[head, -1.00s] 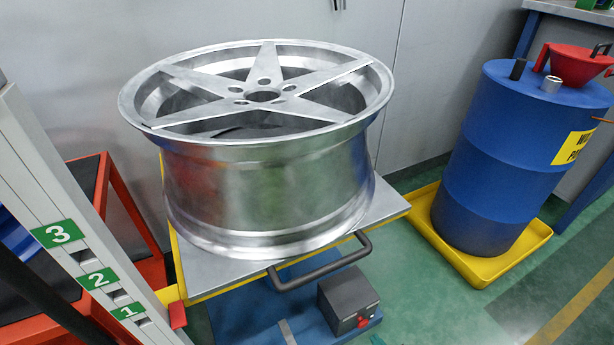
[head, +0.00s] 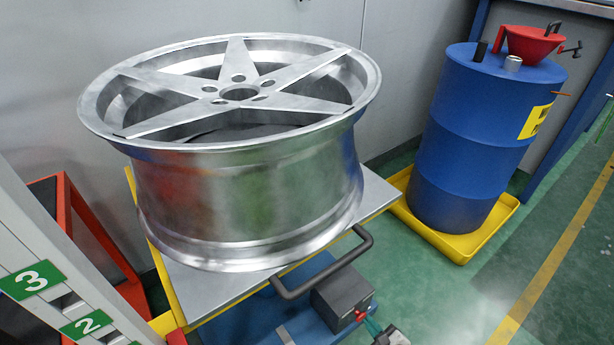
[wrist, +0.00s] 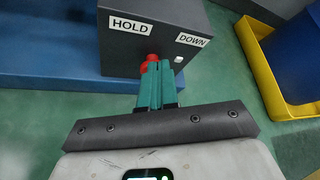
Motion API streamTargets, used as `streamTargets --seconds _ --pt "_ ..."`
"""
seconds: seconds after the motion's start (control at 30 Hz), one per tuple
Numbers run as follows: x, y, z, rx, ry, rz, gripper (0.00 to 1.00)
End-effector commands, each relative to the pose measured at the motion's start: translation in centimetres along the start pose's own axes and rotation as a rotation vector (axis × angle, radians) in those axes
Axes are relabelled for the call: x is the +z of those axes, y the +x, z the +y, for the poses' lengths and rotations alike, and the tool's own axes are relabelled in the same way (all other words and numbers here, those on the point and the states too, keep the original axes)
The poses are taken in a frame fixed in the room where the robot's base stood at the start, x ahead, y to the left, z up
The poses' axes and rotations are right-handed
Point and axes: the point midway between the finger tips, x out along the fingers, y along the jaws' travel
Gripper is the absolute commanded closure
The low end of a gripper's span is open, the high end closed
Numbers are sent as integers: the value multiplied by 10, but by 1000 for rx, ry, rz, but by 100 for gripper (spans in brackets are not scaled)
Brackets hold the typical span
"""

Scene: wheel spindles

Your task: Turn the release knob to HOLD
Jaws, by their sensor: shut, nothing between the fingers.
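The release knob is red (wrist: 151,61) and sits on the front of a dark grey box (wrist: 160,35). White labels on the box read HOLD (wrist: 130,26) and DOWN (wrist: 192,40), left and right above the knob. My gripper (wrist: 157,68) has teal fingers closed together, with the tips right at the knob and partly covering it. Contact and the knob's exact pointing direction are unclear. In the head view the box (head: 342,290) and knob (head: 361,314) are low in the picture, with my gripper (head: 371,325) just below right of the knob.
A large silver wheel (head: 240,185) lies on a lift table (head: 376,190) with a dark handle (head: 325,268) above the box. A blue drum (head: 475,140) stands in a yellow tray (head: 455,243) to the right. Green floor is clear between.

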Motion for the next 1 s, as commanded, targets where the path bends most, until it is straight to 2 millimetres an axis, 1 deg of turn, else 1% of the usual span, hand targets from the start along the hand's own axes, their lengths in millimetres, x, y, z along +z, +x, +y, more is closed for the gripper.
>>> streamTargets --seconds 0.1,0.3,1.0 --pt "5 10 0 0 0 0 100" --pt "10 19 0 -1 1 1 100" --pt "8 21 1 -1 1 1 100"
